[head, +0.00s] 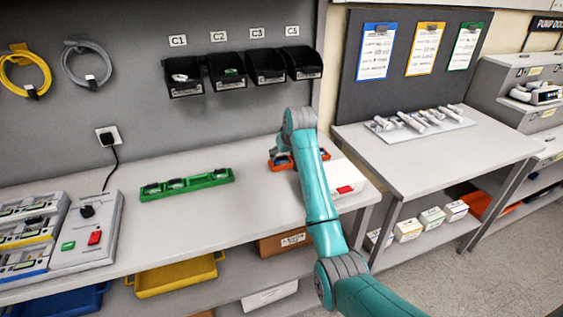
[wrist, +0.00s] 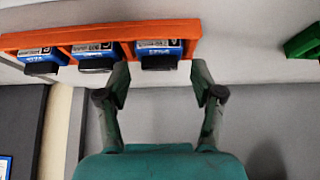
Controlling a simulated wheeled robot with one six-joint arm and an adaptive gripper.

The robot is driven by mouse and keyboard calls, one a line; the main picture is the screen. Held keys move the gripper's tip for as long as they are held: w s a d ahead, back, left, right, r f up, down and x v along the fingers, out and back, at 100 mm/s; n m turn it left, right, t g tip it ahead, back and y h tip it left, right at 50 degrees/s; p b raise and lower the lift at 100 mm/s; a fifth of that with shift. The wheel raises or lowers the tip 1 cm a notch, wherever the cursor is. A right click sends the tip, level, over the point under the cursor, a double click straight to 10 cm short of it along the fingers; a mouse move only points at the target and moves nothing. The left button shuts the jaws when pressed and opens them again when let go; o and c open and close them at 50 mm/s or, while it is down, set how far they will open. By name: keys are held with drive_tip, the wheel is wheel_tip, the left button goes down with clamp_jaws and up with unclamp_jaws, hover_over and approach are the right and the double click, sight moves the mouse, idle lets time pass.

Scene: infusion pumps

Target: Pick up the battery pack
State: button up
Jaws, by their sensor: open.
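In the wrist view, three blue battery packs with printed labels and dark round ends sit in a row in an orange tray (wrist: 50,40). The pack nearest my gripper (wrist: 158,48) is the right one; a middle pack (wrist: 95,50) and a left pack (wrist: 40,55) are beside it. My gripper (wrist: 161,75) is open and empty, its two fingertips spread to either side of the right pack; contact cannot be told. In the head view the orange tray (head: 281,164) shows on the bench, partly hidden by my arm, and my fingertips cannot be made out.
A green tray (head: 187,184) with dark items lies left on the bench (head: 150,230). A white box (head: 347,178) with a red patch stands right of my arm. A charger-like unit (head: 88,235) stands at far left. Black wall bins (head: 228,72) hang above.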

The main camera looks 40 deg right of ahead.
sight(282, 160)
drive_tip(key=shift+x, duration=0.9)
drive_tip(key=c, duration=1)
drive_tip(key=shift+r, duration=0.15)
wheel_tip(282, 160, up, 10)
